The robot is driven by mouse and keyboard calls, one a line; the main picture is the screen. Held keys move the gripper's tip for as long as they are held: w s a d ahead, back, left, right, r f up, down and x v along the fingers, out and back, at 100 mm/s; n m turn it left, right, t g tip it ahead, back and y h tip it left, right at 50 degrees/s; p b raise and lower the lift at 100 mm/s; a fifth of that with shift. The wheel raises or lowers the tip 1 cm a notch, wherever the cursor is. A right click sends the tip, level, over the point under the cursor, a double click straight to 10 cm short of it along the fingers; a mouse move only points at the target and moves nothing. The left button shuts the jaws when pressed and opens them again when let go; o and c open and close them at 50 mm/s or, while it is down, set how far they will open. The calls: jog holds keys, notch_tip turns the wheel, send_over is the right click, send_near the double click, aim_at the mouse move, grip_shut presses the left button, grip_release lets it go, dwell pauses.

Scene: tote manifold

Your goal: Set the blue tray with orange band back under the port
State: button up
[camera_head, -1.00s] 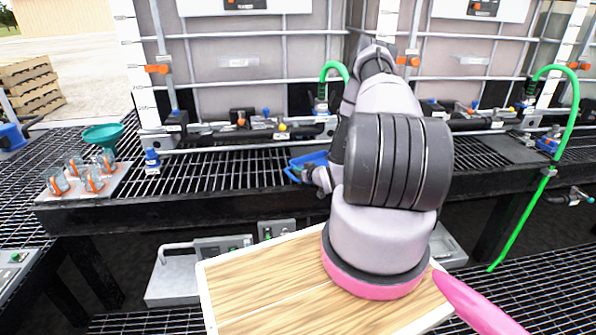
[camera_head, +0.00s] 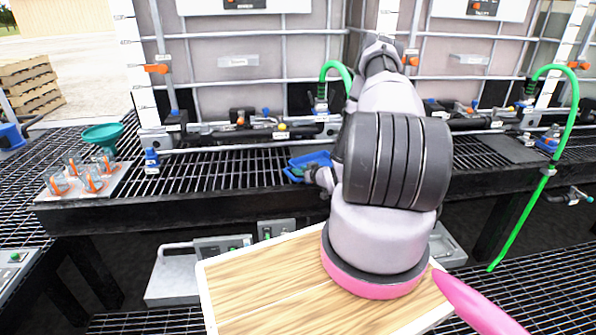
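The blue tray (camera_head: 309,161) lies at the front edge of the black grating shelf, left of my arm and partly hidden behind it. I cannot make out its orange band. My gripper (camera_head: 313,176) is at the tray's near right side, mostly behind my arm. It is small and dark here, and whether its fingers are closed on the tray does not show. A valve with a green hose (camera_head: 335,70) stands on the pipe line behind the tray. I cannot tell which port is meant.
Glass jars with orange clips (camera_head: 76,178) and a teal funnel (camera_head: 103,133) stand at the left. A pipe manifold (camera_head: 250,130) runs along the back before large caged totes (camera_head: 260,75). A green hose (camera_head: 545,170) hangs at the right.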

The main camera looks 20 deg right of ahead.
jog(key=a+v, duration=0.1)
jog(key=v, duration=0.8)
jog(key=w+d+r+g+h, duration=0.1)
jog(key=w+d+r+g, duration=0.1)
jog(key=r, duration=0.7)
jog(key=w+d+r+g+h, duration=0.1)
jog(key=w+r, duration=0.2)
jog(key=r, duration=0.5)
jog(key=s+a+r+m+g, duration=0.1)
jog(key=s+a+r, duration=0.2)
jog(key=r, duration=0.4)
jog(key=s+a+r+m+g+h, duration=0.1)
jog(key=s+a+r, duration=0.15)
jog(key=r, duration=0.45)
jog(key=s+a+r+m, duration=0.1)
jog(key=s+a+r, duration=0.15)
jog(key=r, duration=0.45)
jog(key=s+a+r+m+y, duration=0.1)
jog(key=s+a+r, duration=0.2)
jog(key=s, duration=0.4)
jog(key=s+a+r+g+y, duration=0.1)
jog(key=s+a+r, duration=0.3)
jog(key=s, duration=0.4)
jog(key=s+a+r+m+g+y, duration=0.1)
jog(key=s+a+r, duration=0.3)
jog(key=s, duration=0.4)
jog(key=shift+a+r+m+y, duration=0.2)
jog(key=shift+a+m+y, duration=0.15)
jog(key=shift+a, duration=0.5)
jog(key=shift+w, duration=0.1)
